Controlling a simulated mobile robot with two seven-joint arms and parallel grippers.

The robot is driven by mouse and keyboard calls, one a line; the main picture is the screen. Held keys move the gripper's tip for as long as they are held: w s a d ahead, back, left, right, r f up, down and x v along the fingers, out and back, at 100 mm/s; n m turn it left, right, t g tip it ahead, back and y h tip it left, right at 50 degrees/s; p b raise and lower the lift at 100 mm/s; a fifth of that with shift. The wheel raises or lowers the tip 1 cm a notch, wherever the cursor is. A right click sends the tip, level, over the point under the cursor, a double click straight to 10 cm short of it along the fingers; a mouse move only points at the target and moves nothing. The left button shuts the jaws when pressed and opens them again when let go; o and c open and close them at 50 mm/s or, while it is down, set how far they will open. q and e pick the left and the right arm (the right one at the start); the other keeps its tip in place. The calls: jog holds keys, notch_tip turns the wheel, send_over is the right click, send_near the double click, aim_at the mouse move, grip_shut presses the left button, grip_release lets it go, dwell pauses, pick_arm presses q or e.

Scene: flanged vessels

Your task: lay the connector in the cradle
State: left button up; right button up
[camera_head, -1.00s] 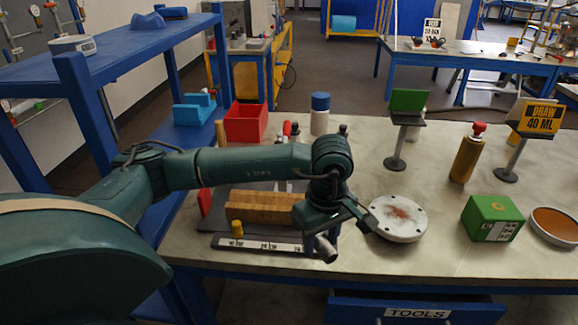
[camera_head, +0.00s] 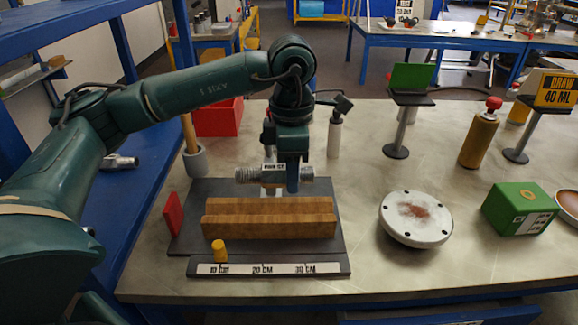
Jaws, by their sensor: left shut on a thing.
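The connector (camera_head: 262,175) is a grey metal cylinder with a ribbed surface. My left gripper (camera_head: 291,176) points down and is shut on it, with one blue-tipped finger in front of its right part. It lies roughly level and crosswise, apart from and above the far side of the cradle (camera_head: 268,226). The cradle is a long wooden block with a lengthwise groove, empty, on a dark base plate (camera_head: 187,240). My right gripper is not in view.
A white flange (camera_head: 416,217) and green box (camera_head: 519,208) are to the right. Bare tabletop lies between cradle and flange.

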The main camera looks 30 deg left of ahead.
aim_at(292, 215)
pick_arm(q)
jog(key=shift+f+b, duration=0.85)
jog(key=shift+f, duration=0.45)
notch_tip(292, 215, down, 2)
jog(key=shift+f+b, duration=0.2)
jog(key=shift+b, duration=0.55)
jog(key=shift+f+b, duration=0.35)
jog(key=shift+f, duration=0.25)
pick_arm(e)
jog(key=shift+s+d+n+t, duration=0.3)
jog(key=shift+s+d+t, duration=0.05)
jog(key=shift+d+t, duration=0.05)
pick_arm(q)
jog(key=shift+f+b, duration=0.35)
jog(key=shift+f, duration=0.05)
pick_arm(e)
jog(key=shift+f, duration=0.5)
pick_arm(q)
jog(key=o, duration=1.3)
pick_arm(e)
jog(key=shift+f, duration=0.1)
